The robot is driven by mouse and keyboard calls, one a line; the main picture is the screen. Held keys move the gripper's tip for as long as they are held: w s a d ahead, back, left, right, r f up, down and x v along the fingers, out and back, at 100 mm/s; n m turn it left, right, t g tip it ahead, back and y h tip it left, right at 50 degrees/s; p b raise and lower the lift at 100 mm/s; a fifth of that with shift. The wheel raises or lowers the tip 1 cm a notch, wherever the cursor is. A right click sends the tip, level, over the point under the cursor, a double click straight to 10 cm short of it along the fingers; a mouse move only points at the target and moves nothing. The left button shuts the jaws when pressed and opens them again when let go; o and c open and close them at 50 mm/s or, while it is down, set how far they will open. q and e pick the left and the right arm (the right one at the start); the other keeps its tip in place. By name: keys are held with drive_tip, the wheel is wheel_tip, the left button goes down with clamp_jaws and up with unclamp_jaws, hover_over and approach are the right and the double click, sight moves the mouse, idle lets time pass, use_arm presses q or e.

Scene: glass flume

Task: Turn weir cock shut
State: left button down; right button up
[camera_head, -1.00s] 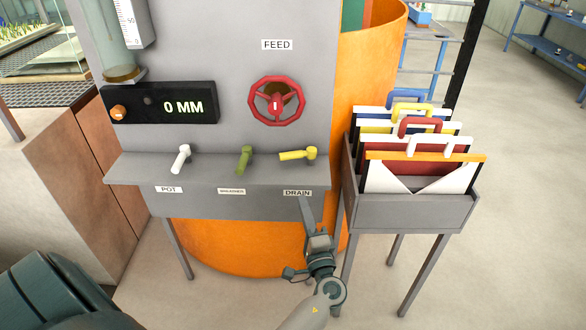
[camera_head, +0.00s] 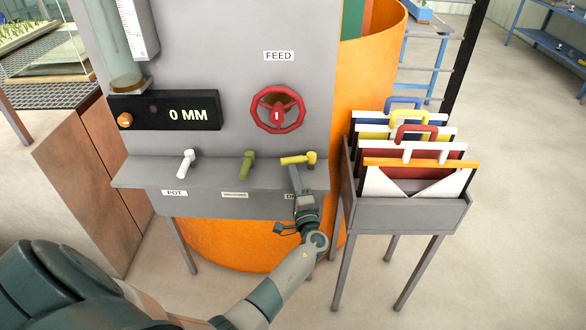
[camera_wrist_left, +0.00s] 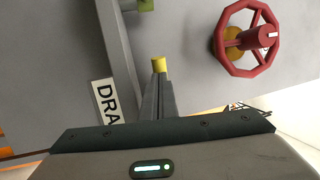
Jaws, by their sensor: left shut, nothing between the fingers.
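Three small cocks stand on the grey ledge: a white cock (camera_head: 187,161) over the POT label, a green cock (camera_head: 247,164) over a label too small to read, and a yellow cock (camera_head: 299,159) over the DRAIN label. No label readable here says weir. The white and green handles point toward the front; the yellow handle lies crosswise, pointing left. My left gripper (camera_head: 294,172) is shut and empty, its tips at the yellow handle. In the left wrist view the yellow handle (camera_wrist_left: 158,64) shows just past the fingertips; contact cannot be told. My right gripper is not in view.
A red FEED handwheel (camera_head: 277,109) is on the grey panel above the yellow cock. A display (camera_head: 165,112) reads 0 MM. A grey rack (camera_head: 410,214) of coloured folders with handles stands close on the right. An orange drum (camera_head: 370,70) is behind the panel.

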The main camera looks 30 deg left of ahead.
sight(288, 177)
use_arm(q)
drive_tip(key=shift+w+a+r, duration=0.1)
drive_tip(key=shift+w+a, duration=0.15)
drive_tip(key=shift+a, duration=0.05)
drive_tip(key=shift+a, duration=0.15)
drive_tip(key=t+h+b, duration=0.1)
drive_tip(key=a+m+t+h+b, duration=0.1)
drive_tip(key=b, duration=0.1)
drive_tip(key=m+h+b, duration=0.1)
drive_tip(key=shift+w+a+f+t, duration=0.2)
drive_tip(key=shift+a+f+t, duration=0.1)
drive_tip(key=shift+a+t, duration=0.1)
drive_tip(key=shift+w+m+h+b, duration=0.1)
drive_tip(key=shift+m+h+b, duration=0.3)
drive_tip(key=shift+b, duration=0.05)
drive_tip(key=shift+a+r+t+h, duration=0.1)
drive_tip(key=shift+r+t+h, duration=0.2)
drive_tip(key=shift+h, duration=0.1)
